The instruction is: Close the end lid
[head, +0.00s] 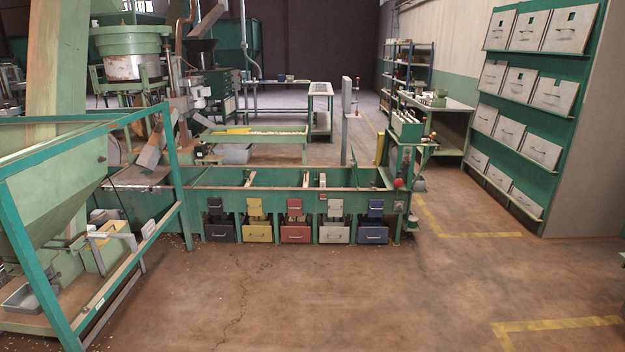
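A long green trough unit (270,193) stands ahead of me, its top open and split into compartments. Under it is a row of coloured drawers: black (219,234), yellow (257,233), red (295,234), white (334,234) and blue (373,235). A small flap of matching colour sits above each drawer, such as the blue flap (376,207) at the right end. A thin slanted green panel (383,177) shows at the trough's right end. I cannot tell for sure whether it is the end lid. Neither gripper is in view.
A green-framed hopper (55,190) stands close on the left. A green rack with several pale bins (540,150) stands at the right. The brown floor (330,300) before the trough is clear, with yellow floor lines (560,323) at the right.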

